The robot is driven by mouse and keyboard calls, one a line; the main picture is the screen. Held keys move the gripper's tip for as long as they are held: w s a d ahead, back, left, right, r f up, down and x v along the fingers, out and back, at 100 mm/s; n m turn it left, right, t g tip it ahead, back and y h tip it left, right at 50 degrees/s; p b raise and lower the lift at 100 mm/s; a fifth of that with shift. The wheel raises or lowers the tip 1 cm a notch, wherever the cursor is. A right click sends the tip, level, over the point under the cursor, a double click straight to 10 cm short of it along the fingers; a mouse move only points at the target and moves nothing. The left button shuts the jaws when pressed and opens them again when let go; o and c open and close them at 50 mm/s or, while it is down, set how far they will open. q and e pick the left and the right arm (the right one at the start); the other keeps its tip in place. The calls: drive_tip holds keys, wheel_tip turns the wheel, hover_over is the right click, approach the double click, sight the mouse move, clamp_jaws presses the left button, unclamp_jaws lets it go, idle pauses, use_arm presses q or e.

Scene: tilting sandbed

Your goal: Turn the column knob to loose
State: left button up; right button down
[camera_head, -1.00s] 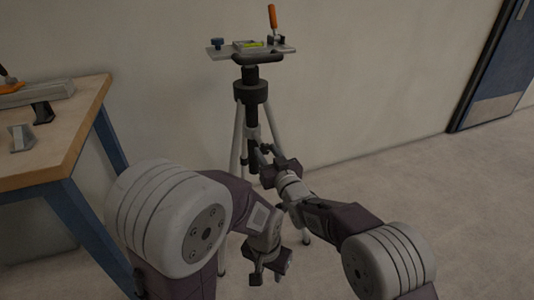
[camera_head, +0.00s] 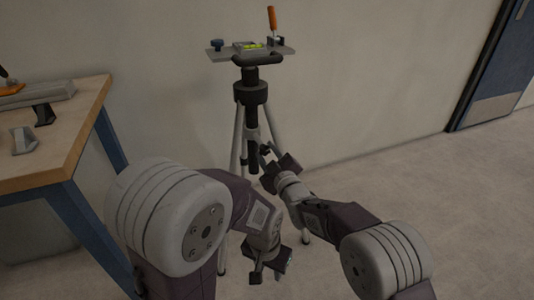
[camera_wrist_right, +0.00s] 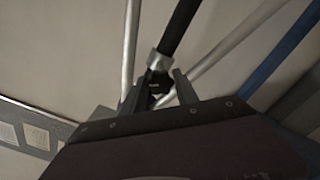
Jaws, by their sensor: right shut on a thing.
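The tripod's black centre column (camera_head: 252,120) stands upright, with a grey collar low on it; this collar (camera_wrist_right: 158,64) also shows in the right wrist view. A small black knob (camera_wrist_right: 156,87) sits by the collar. My right gripper (camera_head: 268,153) is at the column's lower part, and in the wrist view its fingers (camera_wrist_right: 158,92) are on either side of the knob, shut on it. The head view does not show the knob clearly. My left gripper (camera_head: 270,272) hangs lower, in front of the tripod, with its fingers apart and empty.
The tripod carries a top plate (camera_head: 280,50) with a level vial (camera_head: 254,46), a blue knob (camera_head: 217,43) and an orange-handled clamp (camera_head: 272,18). A wooden-topped bench (camera_head: 75,130) stands at left. The wall is close behind; floor at right is clear.

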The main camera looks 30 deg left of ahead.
drive_tip(key=n, duration=1.2)
idle(0.6)
drive_tip(key=c, duration=0.9)
unclamp_jaws()
drive_tip(key=shift+c, duration=0.2)
drive_tip(key=shift+r, duration=0.1)
